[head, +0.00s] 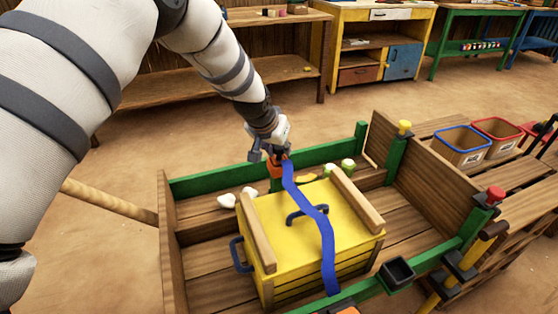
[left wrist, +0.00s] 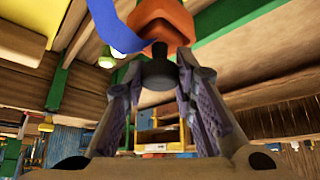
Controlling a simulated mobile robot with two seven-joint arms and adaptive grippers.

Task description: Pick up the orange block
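The orange block (head: 277,169) is at the far end of a blue strap (head: 322,232) that runs over the yellow crate (head: 284,229). My left gripper (head: 272,156) is right above the block. In the left wrist view the orange block (left wrist: 162,20) lies just beyond my fingertips. The block's underside is hidden. My right gripper is not in view.
The crate stands in a wooden cart bed with green rails (head: 210,179). White lumps (head: 228,200) and green-topped jars (head: 347,165) lie beside the crate. A blue-rimmed bin (head: 462,142) and a red-rimmed bin (head: 498,132) stand at right.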

